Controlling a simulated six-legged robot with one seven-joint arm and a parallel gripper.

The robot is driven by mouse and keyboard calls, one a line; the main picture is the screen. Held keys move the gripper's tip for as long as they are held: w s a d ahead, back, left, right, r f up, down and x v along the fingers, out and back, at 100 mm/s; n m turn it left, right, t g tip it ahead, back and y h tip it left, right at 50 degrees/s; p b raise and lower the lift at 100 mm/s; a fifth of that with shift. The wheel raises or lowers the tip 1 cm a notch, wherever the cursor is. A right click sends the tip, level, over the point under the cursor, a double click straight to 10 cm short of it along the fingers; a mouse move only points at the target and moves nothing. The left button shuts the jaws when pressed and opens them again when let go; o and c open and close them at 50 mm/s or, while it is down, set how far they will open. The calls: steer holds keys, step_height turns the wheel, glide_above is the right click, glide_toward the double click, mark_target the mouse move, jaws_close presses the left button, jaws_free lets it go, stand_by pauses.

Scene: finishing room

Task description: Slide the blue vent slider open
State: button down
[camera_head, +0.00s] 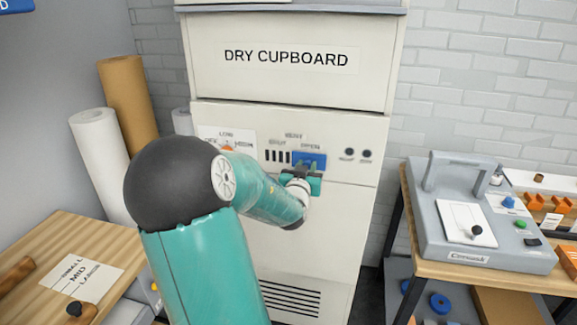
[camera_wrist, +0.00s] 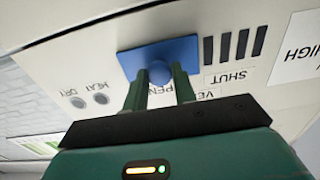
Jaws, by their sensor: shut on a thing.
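The blue vent slider (camera_head: 310,158) sits on the front panel of the dry cupboard, under the word OPEN and to the right of several dark vent slots (camera_head: 277,156). The slots are uncovered. In the wrist view, which is turned over, the slider's blue plate (camera_wrist: 150,53) carries a round blue knob (camera_wrist: 160,71). My gripper (camera_wrist: 160,82) is shut on this knob, with one green finger on each side. In the head view my gripper (camera_head: 301,175) is at the slider's lower edge and partly hides it.
The dry cupboard (camera_head: 220,75) stands against a brick wall. Two round panel lights marked HEAT and DRY (camera_wrist: 90,101) are beside the slider. A wooden bench (camera_head: 35,240) is at left, with paper rolls behind it. A bench at right holds a grey machine (camera_head: 450,245).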

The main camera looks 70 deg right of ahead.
steer(key=shift+s, duration=0.35)
steer(key=shift+d, duration=0.1)
steer(key=c, duration=1.2)
jaws_free()
steer(key=shift+s, duration=0.15)
steer(key=shift+o, duration=0.2)
steer(key=shift+w, duration=0.2)
